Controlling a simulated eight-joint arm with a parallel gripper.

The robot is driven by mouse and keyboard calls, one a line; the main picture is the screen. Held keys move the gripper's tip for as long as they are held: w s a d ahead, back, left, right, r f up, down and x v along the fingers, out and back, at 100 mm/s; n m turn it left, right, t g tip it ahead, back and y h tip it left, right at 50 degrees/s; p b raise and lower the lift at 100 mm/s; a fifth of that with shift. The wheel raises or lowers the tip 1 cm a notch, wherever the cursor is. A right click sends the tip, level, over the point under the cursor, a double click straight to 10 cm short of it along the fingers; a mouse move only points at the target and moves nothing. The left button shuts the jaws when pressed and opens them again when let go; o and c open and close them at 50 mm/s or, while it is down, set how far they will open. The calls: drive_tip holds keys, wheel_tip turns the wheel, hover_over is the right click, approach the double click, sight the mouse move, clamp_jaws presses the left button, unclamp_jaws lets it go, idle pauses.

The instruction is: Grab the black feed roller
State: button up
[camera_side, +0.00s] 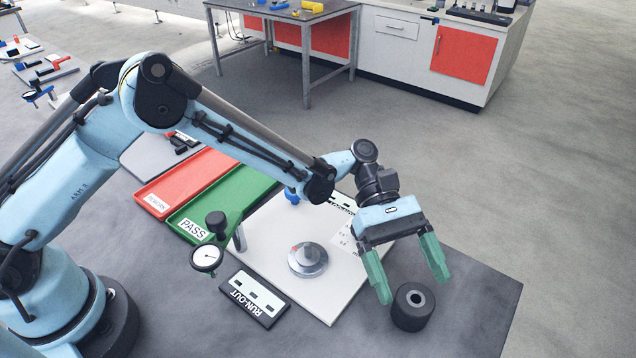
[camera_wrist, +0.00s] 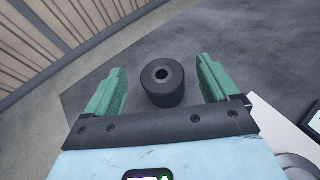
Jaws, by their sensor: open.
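The black feed roller (camera_side: 412,308) stands upright on the dark grey table, right of the white plate in the side view. It is a short cylinder with a hole in its top. My gripper (camera_side: 416,290) has two green fingers, spread open and empty, just above the roller. In the wrist view the roller (camera_wrist: 163,83) shows between the open fingers of my gripper (camera_wrist: 162,82), apart from both. How far the fingertips are above the table is hard to tell.
A white plate (camera_side: 275,259) with a round metal disc (camera_side: 307,260) lies left of the roller. A dial gauge (camera_side: 207,258), a RUN-OUT block (camera_side: 254,298), a green PASS tray (camera_side: 229,199) and a red tray (camera_side: 186,182) are farther left. The table's right edge is near.

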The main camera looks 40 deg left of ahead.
sight(405, 282)
drive_tip(key=shift+f, duration=1.5)
drive_tip(key=x, duration=0.5)
drive_tip(key=c, duration=1.1)
drive_tip(key=shift+c, duration=0.2)
drive_tip(key=shift+r, duration=0.1)
